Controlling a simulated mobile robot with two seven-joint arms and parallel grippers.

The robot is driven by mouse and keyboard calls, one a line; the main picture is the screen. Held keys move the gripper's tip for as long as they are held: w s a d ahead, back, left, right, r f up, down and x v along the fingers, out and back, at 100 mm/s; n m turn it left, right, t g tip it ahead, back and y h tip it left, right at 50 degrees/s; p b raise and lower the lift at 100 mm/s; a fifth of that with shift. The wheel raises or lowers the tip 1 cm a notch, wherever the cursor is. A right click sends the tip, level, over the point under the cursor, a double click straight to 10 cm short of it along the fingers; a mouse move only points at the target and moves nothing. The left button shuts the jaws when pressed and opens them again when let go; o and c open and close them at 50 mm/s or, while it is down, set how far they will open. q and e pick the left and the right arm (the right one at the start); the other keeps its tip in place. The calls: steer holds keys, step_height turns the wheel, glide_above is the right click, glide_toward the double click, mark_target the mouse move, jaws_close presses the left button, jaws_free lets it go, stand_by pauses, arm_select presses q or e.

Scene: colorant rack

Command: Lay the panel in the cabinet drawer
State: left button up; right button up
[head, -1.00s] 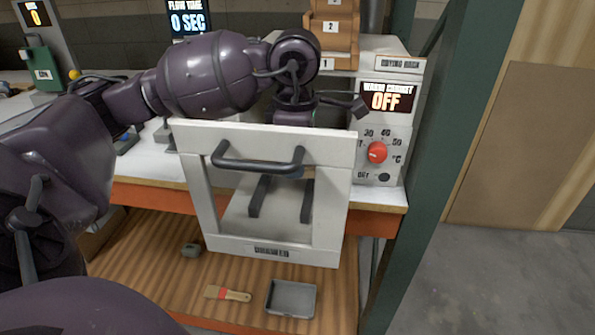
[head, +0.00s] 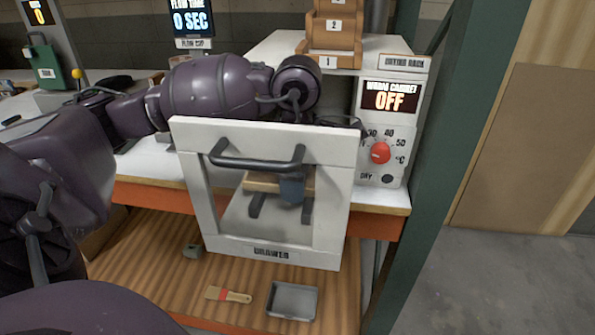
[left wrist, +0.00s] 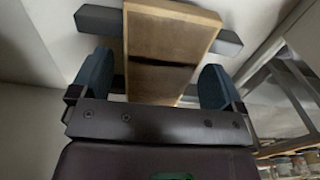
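The panel (left wrist: 172,45) is a light wooden board with a dark stripe across it. In the left wrist view it lies across dark grey rails (left wrist: 228,43) inside the drawer. The panel also shows through the window of the drawer front (head: 262,183). The white drawer (head: 335,190) of the cabinet (head: 416,105) is pulled out. My left gripper (left wrist: 155,85) has its blue fingers apart on either side of the panel, with small gaps showing. One blue finger shows through the drawer window (head: 291,190). The rest of that gripper is hidden behind the drawer front. My right gripper is not in view.
The cabinet display reads OFF above a red knob (head: 380,152). Wooden numbered trays (head: 333,30) stand on top. On the shelf below are a brush (head: 228,294) and a grey tray (head: 292,317). A green post (head: 440,150) stands close on the right.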

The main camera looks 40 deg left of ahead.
arm_select(q)
steer(key=shift+r, duration=0.1)
step_height(320, 180, up, 12)
steer(key=p, duration=0.2)
stand_by(0.4)
stand_by(0.4)
